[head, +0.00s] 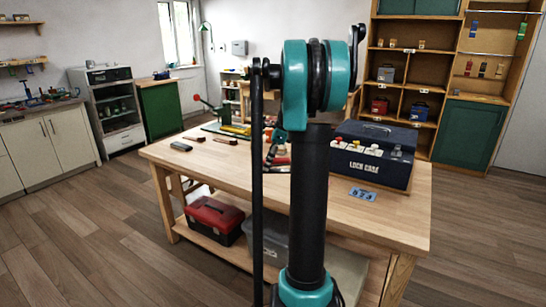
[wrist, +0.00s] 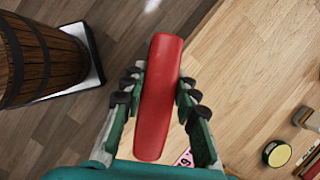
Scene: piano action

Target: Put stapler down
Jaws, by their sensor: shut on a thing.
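A red, smooth, elongated stapler (wrist: 158,95) is between the fingers of my gripper (wrist: 160,88) in the wrist view. The black finger pads press on both its sides, and it stands out lengthwise above and below them. Behind it, the wooden workbench top (wrist: 240,60) fills the right side and the plank floor the left, so it is held over or near the bench edge. Its height above the bench cannot be told. In the head view my arm stands in front of the workbench (head: 410,205), and neither my gripper nor the stapler can be made out.
A dark blue case (head: 372,170) and a blue number tag (head: 362,194) are on the bench's right. Small tools lie on its left and middle. A red toolbox (head: 213,219) sits on the lower shelf. A barrel (wrist: 35,60) and a yellow-topped tin (wrist: 276,154) show in the wrist view.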

